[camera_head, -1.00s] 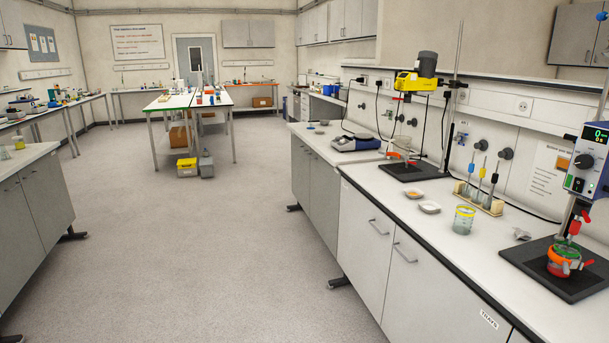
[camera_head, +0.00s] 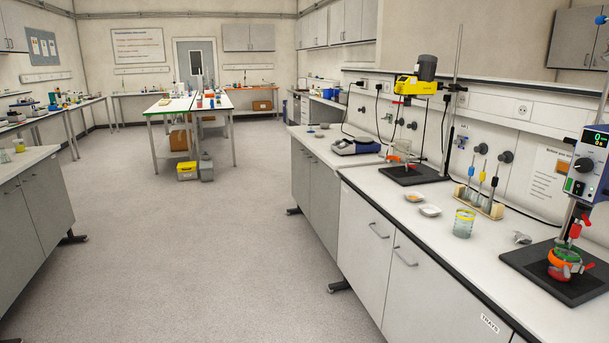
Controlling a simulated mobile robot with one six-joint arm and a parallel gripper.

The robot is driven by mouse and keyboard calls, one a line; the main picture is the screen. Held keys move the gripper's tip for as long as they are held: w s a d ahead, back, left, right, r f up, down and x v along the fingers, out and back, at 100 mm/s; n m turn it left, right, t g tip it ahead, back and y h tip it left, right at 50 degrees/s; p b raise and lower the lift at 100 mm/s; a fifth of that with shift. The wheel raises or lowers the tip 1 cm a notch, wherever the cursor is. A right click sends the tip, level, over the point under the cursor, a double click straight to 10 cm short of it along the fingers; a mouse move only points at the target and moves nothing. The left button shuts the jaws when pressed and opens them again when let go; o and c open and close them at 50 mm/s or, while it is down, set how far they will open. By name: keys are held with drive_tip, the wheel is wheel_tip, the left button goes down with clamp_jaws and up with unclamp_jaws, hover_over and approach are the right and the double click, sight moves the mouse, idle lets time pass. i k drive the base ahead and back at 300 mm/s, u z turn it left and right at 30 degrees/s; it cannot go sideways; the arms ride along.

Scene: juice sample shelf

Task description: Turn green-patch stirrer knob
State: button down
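A stirrer control box (camera_head: 588,165) with a blue rim and grey face is at the right edge, on a stand. It has a lit display (camera_head: 598,139) with green digits, a dark round knob (camera_head: 584,163) and a small green patch (camera_head: 568,185) low on its face. The knob's pointer is too small to read. Below it, a vessel (camera_head: 562,262) with a red-orange ring and green top stands on a black base plate (camera_head: 515,255). A second, yellow stirrer (camera_head: 415,84) hangs farther back; no green patch shows on it. My gripper is not in view.
The right bench holds a yellow-rimmed beaker (camera_head: 463,224), small dishes (camera_head: 429,210), a rack of probes (camera_head: 490,207) and a blue-grey hotplate (camera_head: 355,145). The floor (camera_head: 200,260) between the benches is clear. A white table (camera_head: 168,105) stands farther back.

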sight(584, 165)
drive_tip(key=z, duration=1.05)
drive_tip(key=k, duration=0.7)
drive_tip(key=z, duration=0.3)
drive_tip(key=i, duration=0.5)
drive_tip(key=z, duration=0.05)
